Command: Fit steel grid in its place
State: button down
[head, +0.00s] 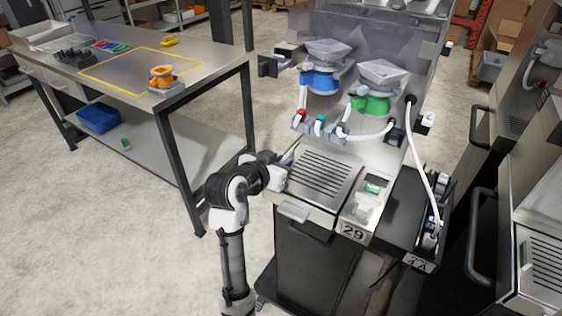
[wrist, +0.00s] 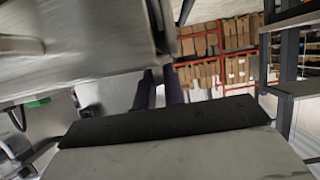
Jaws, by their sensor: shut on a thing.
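The steel grid (head: 322,174), a pale metal plate with a row of dark slots, lies over the front ledge of the dispenser (head: 345,228) marked 29. My gripper (head: 284,172) is at the grid's left edge and is shut on it; the fingertips are small and partly hidden in the head view. Whether the grid sits flush in its recess or slightly above it cannot be told. In the wrist view a dark bar and a grey surface fill the lower part, and blurred metal fills the upper left; the grid's slots do not show there.
A blue-collared hopper (head: 320,80) and a green-collared hopper (head: 371,104) hang above the grid, with white hoses. A small unit with a green display (head: 373,188) stands right of the grid. A steel workbench (head: 195,85) is at left; open floor lies between.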

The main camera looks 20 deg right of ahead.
jog(key=c, duration=1.4)
grip_release()
jog(key=shift+a, duration=0.1)
